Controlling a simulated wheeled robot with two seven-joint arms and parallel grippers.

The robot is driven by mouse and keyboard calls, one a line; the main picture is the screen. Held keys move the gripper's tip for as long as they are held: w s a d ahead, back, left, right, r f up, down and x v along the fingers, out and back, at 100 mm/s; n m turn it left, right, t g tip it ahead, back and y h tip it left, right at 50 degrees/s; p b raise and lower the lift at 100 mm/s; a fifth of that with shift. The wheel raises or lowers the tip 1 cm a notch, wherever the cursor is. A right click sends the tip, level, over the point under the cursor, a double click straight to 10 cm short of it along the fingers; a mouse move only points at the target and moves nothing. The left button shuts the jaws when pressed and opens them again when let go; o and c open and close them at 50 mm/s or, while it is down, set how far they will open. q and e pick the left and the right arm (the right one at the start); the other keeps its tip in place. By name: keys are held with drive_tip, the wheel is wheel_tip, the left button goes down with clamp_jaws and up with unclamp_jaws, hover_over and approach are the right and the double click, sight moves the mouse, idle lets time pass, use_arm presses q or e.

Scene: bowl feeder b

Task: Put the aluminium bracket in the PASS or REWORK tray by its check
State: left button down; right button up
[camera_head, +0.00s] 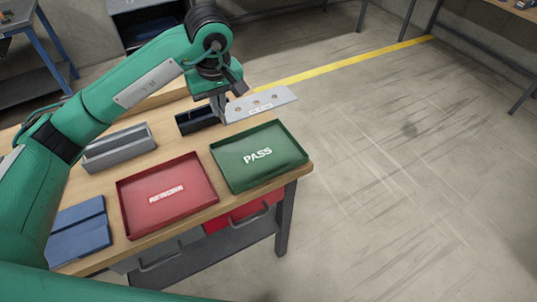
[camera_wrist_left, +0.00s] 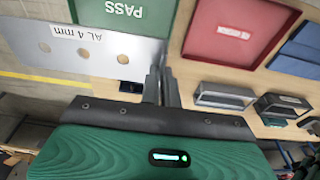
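The aluminium bracket (camera_head: 284,98) is a flat silver plate with several round holes. My left gripper (camera_head: 220,108) is shut on one end of it and holds it above the table's back right, behind the PASS tray. In the left wrist view the bracket (camera_wrist_left: 60,62) carries a white label reading "AL 4 mm", and my left gripper (camera_wrist_left: 161,85) pinches its edge. The green PASS tray (camera_head: 285,162) and the red REWORK tray (camera_head: 140,217) lie side by side, and both look empty. My right gripper is not in view.
A grey slotted block (camera_head: 118,150) stands behind the REWORK tray. A black holder (camera_head: 192,121) sits near the gripper, partly hidden. Blue blocks (camera_head: 78,232) lie at the table's front left. The wooden table (camera_head: 300,170) ends just right of the PASS tray.

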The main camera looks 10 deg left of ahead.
use_arm(q)
wheel_tip(320, 180, down, 16)
drive_tip(key=p, duration=0.4)
drive_tip(key=shift+a+r, duration=0.1)
drive_tip(key=shift+a, duration=0.05)
wheel_tip(320, 180, down, 4)
drive_tip(key=shift+f+p, duration=0.1)
drive_tip(key=shift+p, duration=0.5)
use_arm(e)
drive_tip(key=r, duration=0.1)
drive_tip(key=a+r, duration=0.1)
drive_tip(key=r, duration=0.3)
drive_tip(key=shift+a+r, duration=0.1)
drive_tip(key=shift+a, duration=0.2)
use_arm(q)
drive_tip(key=shift+f+b, duration=0.3)
drive_tip(key=shift+b, duration=0.1)
drive_tip(key=c, duration=1.9)
unclamp_jaws()
drive_tip(key=shift+c, duration=0.2)
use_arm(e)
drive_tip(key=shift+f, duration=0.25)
use_arm(q)
drive_tip(key=shift+r, duration=0.15)
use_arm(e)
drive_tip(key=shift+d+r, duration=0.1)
